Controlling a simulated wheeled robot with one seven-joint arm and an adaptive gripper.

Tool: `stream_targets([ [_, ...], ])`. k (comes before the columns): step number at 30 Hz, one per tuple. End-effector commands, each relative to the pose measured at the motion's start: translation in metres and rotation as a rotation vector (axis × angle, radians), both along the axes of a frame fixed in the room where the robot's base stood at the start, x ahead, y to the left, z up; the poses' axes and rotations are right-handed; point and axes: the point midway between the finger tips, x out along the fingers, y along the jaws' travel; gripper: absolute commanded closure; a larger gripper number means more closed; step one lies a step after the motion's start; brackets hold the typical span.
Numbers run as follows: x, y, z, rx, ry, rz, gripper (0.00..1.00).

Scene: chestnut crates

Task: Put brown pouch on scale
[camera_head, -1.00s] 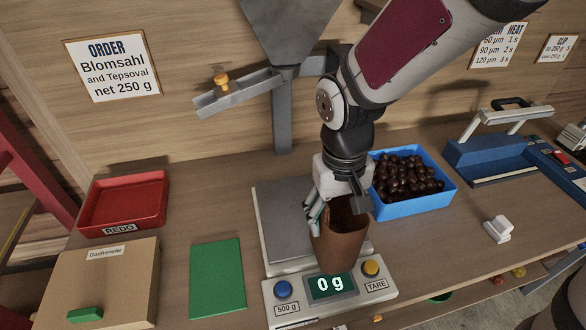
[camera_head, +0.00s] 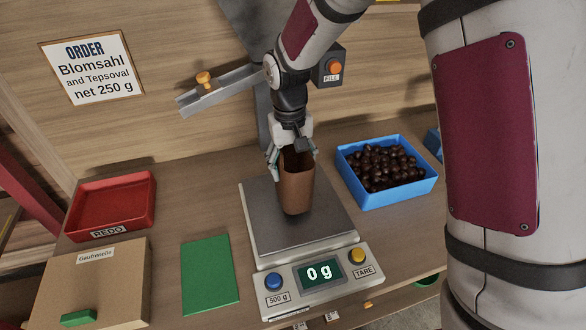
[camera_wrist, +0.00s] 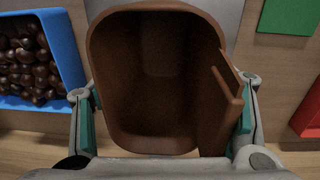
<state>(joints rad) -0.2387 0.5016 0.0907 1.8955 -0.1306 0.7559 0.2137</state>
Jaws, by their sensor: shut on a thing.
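The brown pouch (camera_head: 297,190) is upright with its mouth open at the top. My gripper (camera_head: 288,160) is shut on it near its upper part. In the wrist view the pouch (camera_wrist: 158,80) sits between my two fingers and looks empty inside. The scale (camera_head: 262,218) has a grey plate, and its display reads 0 g. The pouch appears over the plate in the head view; I cannot tell whether its bottom touches it.
A blue crate (camera_head: 408,194) of chestnuts stands right of the scale. A green mat (camera_head: 210,275), a red REDO tray (camera_head: 150,205) and a cardboard box (camera_head: 120,275) lie to the left. A metal chute (camera_head: 230,88) and a FILL button (camera_head: 333,68) are behind.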

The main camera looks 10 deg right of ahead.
Motion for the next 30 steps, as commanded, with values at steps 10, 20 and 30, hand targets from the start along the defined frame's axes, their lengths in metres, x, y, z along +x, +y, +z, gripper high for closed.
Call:
stream_targets([
  [10, -0.001, 0.000, -0.020, 0.000, 0.000, -0.001, 0.47],
  [20, -0.001, 0.000, -0.022, 0.000, 0.001, 0.000, 0.12],
  [30, 0.000, 0.000, -0.018, 0.000, -0.001, 0.000, 0.12],
])
